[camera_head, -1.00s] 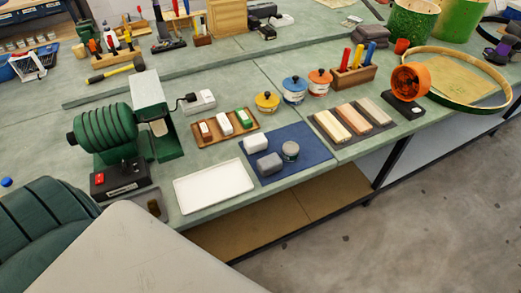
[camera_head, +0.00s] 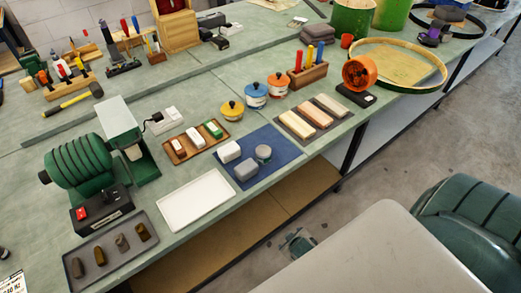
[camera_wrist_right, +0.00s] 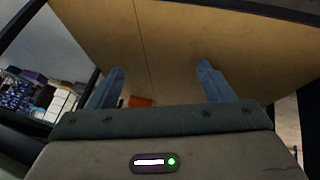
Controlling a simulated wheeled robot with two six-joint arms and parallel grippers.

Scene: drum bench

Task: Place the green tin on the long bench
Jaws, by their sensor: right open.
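The long bench (camera_head: 330,140) has a pale green top and runs diagonally across the head view. Three lidded tins stand on it in a row: a yellow tin (camera_head: 232,110), a blue tin (camera_head: 255,95) and an orange tin (camera_head: 278,84). I cannot make out a green tin in either view. My right gripper (camera_wrist_right: 158,85) is open in the wrist view, with nothing between its two blue-grey fingers. It faces a wooden shelf board (camera_wrist_right: 160,40). A small orange thing (camera_wrist_right: 140,101) shows beyond it, too partial to name. My left gripper is not in view.
A green machine (camera_head: 85,165) stands at the left. A lower shelf (camera_head: 210,245) lies under the bench.

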